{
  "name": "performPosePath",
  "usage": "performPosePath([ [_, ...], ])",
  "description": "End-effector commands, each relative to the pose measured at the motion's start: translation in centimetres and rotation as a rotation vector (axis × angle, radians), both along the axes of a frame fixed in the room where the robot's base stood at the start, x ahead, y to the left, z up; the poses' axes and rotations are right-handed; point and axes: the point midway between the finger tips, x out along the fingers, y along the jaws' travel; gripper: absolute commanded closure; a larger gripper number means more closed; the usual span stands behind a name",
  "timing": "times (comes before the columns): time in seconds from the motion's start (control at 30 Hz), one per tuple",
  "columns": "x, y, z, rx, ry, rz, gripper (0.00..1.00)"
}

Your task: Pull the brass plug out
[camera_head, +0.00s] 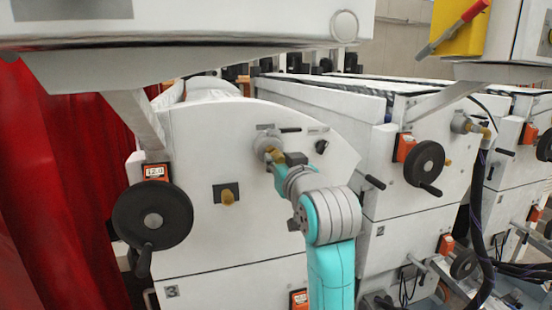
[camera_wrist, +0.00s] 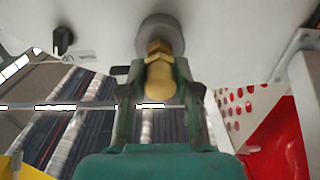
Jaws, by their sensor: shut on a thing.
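The brass plug (camera_wrist: 159,77) sits in a round grey fitting (camera_wrist: 160,32) on the white panel. In the head view the plug (camera_head: 276,155) shows partly, with the fitting (camera_head: 266,142) just behind it. My gripper (camera_wrist: 160,84) reaches up to the panel, with one finger on each side of the plug, and is shut on it. In the head view my gripper (camera_head: 280,161) covers part of the plug. The plug's inner end is hidden in the fitting.
A black handwheel (camera_head: 152,216) is on the panel's left, with a second brass knob (camera_head: 228,197) below the fitting. Another handwheel (camera_head: 424,164) is on the unit to the right. A red curtain (camera_head: 50,190) hangs at the left. White housings overhang the top.

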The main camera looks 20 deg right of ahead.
Motion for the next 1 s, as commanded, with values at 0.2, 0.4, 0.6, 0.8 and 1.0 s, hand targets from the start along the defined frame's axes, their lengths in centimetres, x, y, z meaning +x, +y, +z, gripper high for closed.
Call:
performPosePath([
  [0.2, -0.8, 0.0, 0.0, 0.0, -0.001, 0.0, 1.0],
  [0.4, -1.5, 0.0, 0.0, 0.0, -0.001, 0.0, 1.0],
  [0.6, -2.1, 0.0, 0.0, 0.0, -0.001, 0.0, 1.0],
  [0.8, -2.8, 0.0, 0.0, 0.0, -0.001, 0.0, 1.0],
  [1.0, -3.5, 0.0, 0.0, 0.0, -0.001, 0.0, 1.0],
])
